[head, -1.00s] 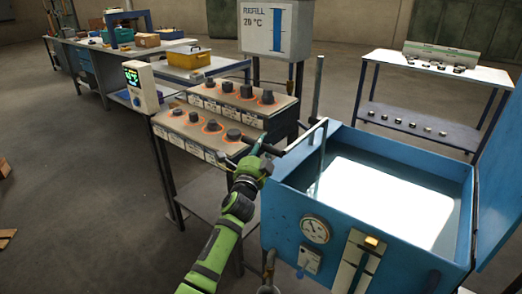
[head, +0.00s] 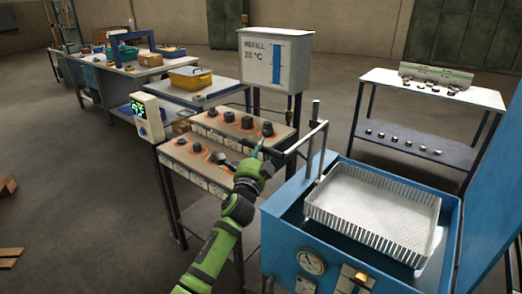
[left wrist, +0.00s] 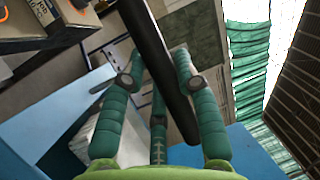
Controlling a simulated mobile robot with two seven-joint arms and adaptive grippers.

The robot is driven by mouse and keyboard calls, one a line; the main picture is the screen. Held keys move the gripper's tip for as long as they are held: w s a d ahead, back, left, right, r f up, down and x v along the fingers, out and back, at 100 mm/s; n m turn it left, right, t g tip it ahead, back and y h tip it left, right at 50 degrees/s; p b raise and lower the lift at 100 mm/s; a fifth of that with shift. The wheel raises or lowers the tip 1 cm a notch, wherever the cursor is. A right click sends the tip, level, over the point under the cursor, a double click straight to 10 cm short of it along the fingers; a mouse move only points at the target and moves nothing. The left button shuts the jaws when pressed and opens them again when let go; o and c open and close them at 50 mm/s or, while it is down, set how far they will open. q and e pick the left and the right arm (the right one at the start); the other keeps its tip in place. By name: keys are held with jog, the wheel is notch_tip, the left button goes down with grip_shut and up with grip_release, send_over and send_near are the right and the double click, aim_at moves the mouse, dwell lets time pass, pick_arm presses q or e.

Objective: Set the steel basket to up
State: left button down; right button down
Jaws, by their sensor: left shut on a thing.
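The steel basket (head: 372,208) is a pale perforated tray with slatted sides. In the head view it sits level inside the blue tank (head: 285,222), with its top around the tank's rim. An upright post with a bent arm (head: 318,140) stands at the tank's back left corner, and a dark handle bar (head: 277,153) reaches from it towards my gripper. My left gripper (head: 259,150) is shut on this bar. In the left wrist view, the dark bar (left wrist: 158,65) passes between the green fingers of the left gripper (left wrist: 155,78). My right gripper is out of view.
The tank's raised blue lid (head: 490,190) is at the right. A table with small parts (head: 430,90) stands behind the tank.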

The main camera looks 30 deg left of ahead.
pick_arm(q)
jog(key=shift+a+r, duration=0.1)
jog(key=shift+r, duration=0.45)
jog(key=c, duration=1.1)
grip_release()
jog(key=shift+o, duration=1)
jog(key=shift+w, duration=0.15)
jog(key=shift+f, duration=0.1)
jog(key=shift+f, duration=0.1)
jog(key=shift+f, duration=0.1)
jog(key=shift+s+f, duration=0.1)
jog(key=shift+s, duration=0.4)
jog(key=v, duration=1.1)
